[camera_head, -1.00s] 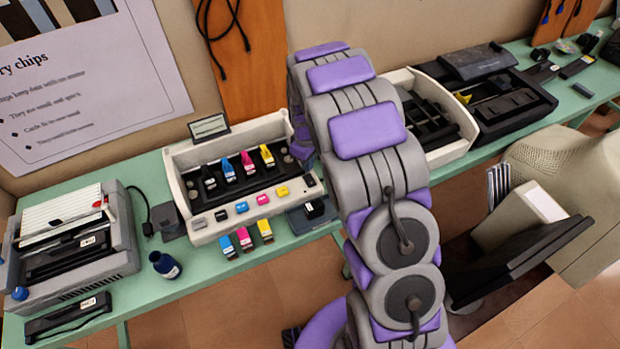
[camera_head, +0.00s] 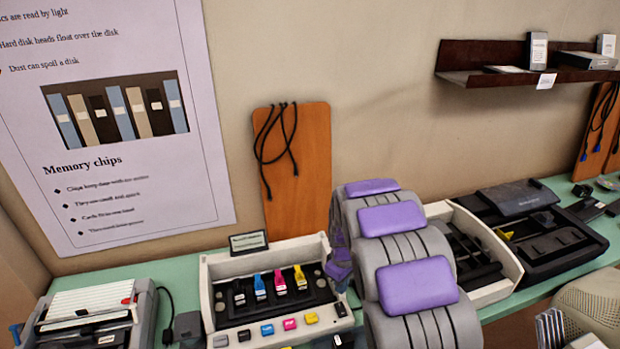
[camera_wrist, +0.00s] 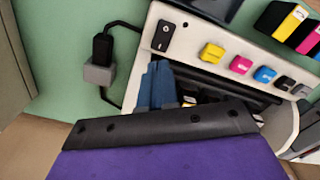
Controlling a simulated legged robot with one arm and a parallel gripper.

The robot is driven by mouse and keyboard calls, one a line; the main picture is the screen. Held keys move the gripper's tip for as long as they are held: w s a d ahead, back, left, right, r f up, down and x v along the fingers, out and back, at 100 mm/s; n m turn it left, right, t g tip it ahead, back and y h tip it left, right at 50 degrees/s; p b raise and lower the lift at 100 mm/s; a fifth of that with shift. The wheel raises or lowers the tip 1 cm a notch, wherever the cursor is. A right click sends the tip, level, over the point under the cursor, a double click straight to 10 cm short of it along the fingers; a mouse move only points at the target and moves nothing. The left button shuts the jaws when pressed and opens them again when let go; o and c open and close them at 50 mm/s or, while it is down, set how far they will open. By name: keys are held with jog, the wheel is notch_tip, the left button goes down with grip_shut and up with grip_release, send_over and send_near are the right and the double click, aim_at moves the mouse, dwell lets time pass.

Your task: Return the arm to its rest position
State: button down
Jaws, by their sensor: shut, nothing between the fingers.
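My arm (camera_head: 405,250), grey with purple pads, rises in front of the bench in the camera_head view. Its far end bends down beside the right side of the white cartridge unit, and my gripper is largely hidden there. In the camera_wrist view my gripper (camera_wrist: 157,86) shows as blue-grey fingers close together, past a black and purple part of my own. The fingers are shut and empty, over or beside the unit's switch end. I cannot tell whether they touch it.
The cartridge unit (camera_head: 213,318) has coloured cartridges and buttons. A grey printer (camera_head: 145,325) stands left of it; an open white-framed device (camera_head: 510,262) and black device (camera_head: 595,240) stand right. A shelf (camera_head: 455,77) is on the wall. A plug (camera_wrist: 101,47) with cable is near my gripper.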

jog(key=s+r+m, duration=0.4)
jog(key=s+r, duration=1.1)
jog(key=s, duration=0.3)
jog(key=s+r+m+g, duration=0.1)
jog(key=s+m, duration=0.1)
jog(key=s, duration=0.8)
jog(key=s+r+m, duration=0.2)
jog(key=s, duration=0.9)
jog(key=shift+r+g, duration=0.25)
jog(key=shift+g, duration=0.15)
jog(key=w+f+n+t, duration=0.1)
jog(key=w+f, duration=0.1)
jog(key=w, duration=1.8)
jog(key=w+f, duration=0.4)
jog(key=w, duration=0.4)
jog(key=w+f+n, duration=0.1)
jog(key=w+f, duration=0.4)
jog(key=w, duration=0.3)
jog(key=shift+w+f+t+p, duration=0.25)
jog(key=shift+t+p, duration=0.05)
jog(key=shift+t, duration=0.1)
